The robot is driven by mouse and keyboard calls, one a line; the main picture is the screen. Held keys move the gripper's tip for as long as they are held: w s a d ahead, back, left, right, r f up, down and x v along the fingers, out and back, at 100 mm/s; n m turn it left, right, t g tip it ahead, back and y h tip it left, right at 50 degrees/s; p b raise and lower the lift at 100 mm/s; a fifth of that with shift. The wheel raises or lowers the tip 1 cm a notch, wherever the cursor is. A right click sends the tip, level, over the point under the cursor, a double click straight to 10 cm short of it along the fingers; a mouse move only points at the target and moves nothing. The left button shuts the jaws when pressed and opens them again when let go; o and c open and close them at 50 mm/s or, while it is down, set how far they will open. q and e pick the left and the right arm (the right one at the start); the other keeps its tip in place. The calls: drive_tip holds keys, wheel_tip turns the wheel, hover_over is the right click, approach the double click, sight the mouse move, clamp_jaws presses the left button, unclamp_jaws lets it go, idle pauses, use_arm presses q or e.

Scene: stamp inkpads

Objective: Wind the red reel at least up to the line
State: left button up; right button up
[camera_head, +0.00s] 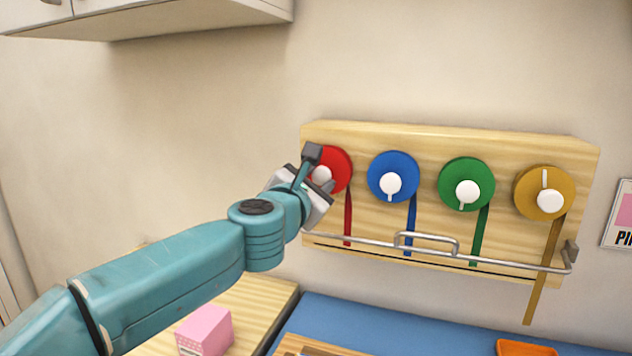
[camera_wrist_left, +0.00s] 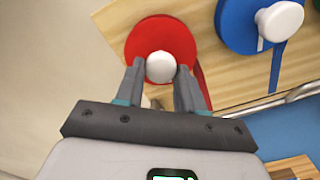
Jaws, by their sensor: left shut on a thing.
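The red reel (camera_head: 338,163) is at the left end of a wooden board on the wall, with a white knob (camera_wrist_left: 160,67) on its face. My left gripper (camera_head: 317,174) is at this reel. In the left wrist view its two fingers are shut on the white knob, one on each side. A red ribbon (camera_head: 348,215) hangs from the reel behind a metal rail. Its lower end is near the dark line (camera_head: 430,259) along the board's bottom; I cannot tell exactly which side of it. My right gripper is not in view.
Blue (camera_head: 392,172), green (camera_head: 465,180) and yellow (camera_head: 530,190) reels sit to the right. The yellow ribbon hangs below the board. The metal rail (camera_head: 500,258) crosses the board's front. A pink block (camera_head: 205,330) and an orange tray (camera_head: 525,348) are below.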

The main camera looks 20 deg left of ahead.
use_arm(q)
drive_tip(key=o, duration=1)
drive_tip(key=shift+o, duration=0.2)
drive_tip(key=s, duration=1.6)
drive_tip(key=shift+s+a, duration=0.15)
drive_tip(key=shift+a, duration=0.1)
